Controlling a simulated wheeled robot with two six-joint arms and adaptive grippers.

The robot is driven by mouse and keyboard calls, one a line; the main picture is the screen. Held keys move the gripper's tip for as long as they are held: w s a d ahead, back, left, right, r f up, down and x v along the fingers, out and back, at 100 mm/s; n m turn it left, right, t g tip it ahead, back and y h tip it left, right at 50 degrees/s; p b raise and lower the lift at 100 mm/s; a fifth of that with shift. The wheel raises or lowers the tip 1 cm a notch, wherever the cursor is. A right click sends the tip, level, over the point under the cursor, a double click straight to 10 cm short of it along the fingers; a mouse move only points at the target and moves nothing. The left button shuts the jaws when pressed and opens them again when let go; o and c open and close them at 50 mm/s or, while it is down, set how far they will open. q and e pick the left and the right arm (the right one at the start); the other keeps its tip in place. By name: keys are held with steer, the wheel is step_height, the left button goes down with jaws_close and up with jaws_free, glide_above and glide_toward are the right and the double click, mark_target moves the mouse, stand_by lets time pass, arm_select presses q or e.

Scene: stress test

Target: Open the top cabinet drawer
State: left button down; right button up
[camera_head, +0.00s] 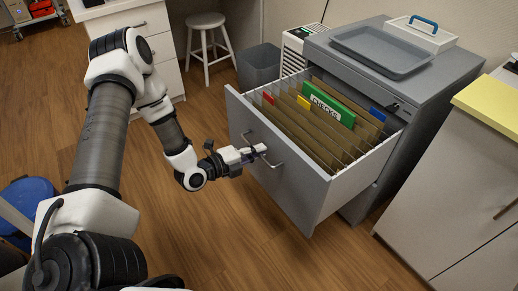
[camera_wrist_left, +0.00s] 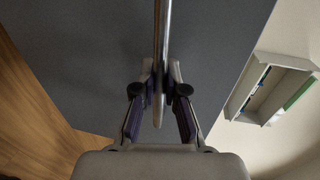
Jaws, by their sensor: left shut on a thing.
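The top drawer (camera_head: 300,185) of the grey filing cabinet (camera_head: 425,95) stands far out and shows rows of brown hanging folders inside. Its front panel carries a metal bar handle (camera_head: 270,160). My left gripper (camera_head: 256,152) is at the drawer front and is shut on this handle. In the left wrist view the handle bar (camera_wrist_left: 161,50) runs between the two fingers (camera_wrist_left: 160,92), with the grey drawer front (camera_wrist_left: 90,60) behind it. My right gripper is in neither view.
A grey tray (camera_head: 382,52) and a white caddy (camera_head: 420,35) sit on the cabinet top. A grey bin (camera_head: 259,66) and a white stool (camera_head: 207,40) stand behind the drawer. A low cabinet (camera_head: 450,185) stands at the right. Wood floor is clear in front.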

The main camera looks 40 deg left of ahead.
arm_select(q)
steer(key=c, duration=1.2)
jaws_free()
steer(key=v, duration=0.7)
steer(key=shift+s, duration=0.25)
